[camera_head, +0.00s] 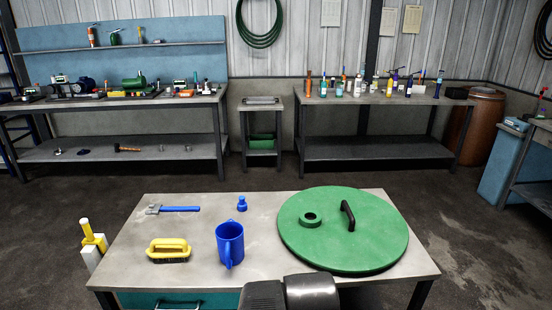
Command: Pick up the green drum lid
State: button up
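The green drum lid (345,245) lies flat on the right side of the near table (190,225). It is a large round disc with a black arched handle (348,212) standing up near its middle. A raised green ring (311,219) with a dark centre is to the left of the handle. Nothing touches the handle. Dark grey parts of my arm show at the bottom edge of the picture, in front of the table and below the lid. My gripper's fingers do not show.
A blue jug (230,246) stands left of the lid, with a yellow brush (169,250) beyond it. A blue-handled tool (173,209) and a small blue object (242,204) lie behind them. Cluttered benches line the back wall. Open floor separates them from the table.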

aim_at(339, 229)
jog(key=i+l, duration=0.5)
jog(key=l, duration=0.25)
jog(key=i+l, duration=0.25)
jog(key=l, duration=0.1)
